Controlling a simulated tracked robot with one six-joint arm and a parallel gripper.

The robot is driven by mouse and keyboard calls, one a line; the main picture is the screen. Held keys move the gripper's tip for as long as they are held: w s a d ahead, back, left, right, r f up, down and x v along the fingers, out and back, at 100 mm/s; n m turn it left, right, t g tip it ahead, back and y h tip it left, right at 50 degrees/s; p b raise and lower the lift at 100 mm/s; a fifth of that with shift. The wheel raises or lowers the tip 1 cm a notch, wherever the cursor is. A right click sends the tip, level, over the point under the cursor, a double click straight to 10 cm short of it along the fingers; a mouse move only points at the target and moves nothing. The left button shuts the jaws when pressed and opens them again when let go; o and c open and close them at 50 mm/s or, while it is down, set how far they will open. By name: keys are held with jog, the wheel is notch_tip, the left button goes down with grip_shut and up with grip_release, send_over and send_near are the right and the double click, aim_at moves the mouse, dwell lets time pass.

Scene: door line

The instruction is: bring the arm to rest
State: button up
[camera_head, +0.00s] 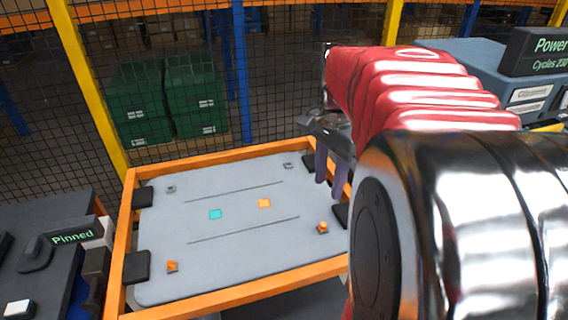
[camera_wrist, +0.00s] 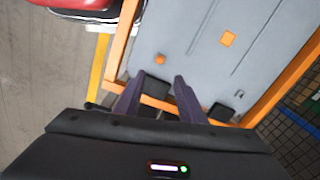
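My gripper (camera_wrist: 158,97) shows in the wrist view with its two dark purple fingers apart and nothing between them. In the head view, my gripper (camera_head: 327,170) hangs at the right edge of the orange-framed table, partly hidden by my red and chrome arm. The grey panel (camera_head: 160,220) lies in the orange frame (camera_head: 240,293). A cyan square (camera_head: 215,214) and an orange square (camera_head: 264,203) are on the panel. The orange square also shows in the wrist view (camera_wrist: 228,39).
A dark station with a "Pinned" sign (camera_head: 73,236) stands at the left. A blue-grey machine with a "Power" sign (camera_head: 545,48) stands at the back right. A mesh fence with yellow posts (camera_head: 85,85) runs behind the table, with green crates (camera_head: 140,105) beyond it.

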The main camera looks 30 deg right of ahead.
dwell(0.4)
jog(key=s+a+f+n+t, duration=0.1)
jog(key=s+a+n+t, duration=0.1)
jog(key=a+n, duration=0.7)
jog(key=s+a+f+n+t, duration=0.1)
jog(key=s+a+n+t, duration=0.1)
jog(key=a+n, duration=0.7)
jog(key=a+t, duration=0.1)
jog(key=a, duration=0.4)
jog(key=shift+a+f+t, duration=0.2)
jog(key=shift+f+t, duration=0.1)
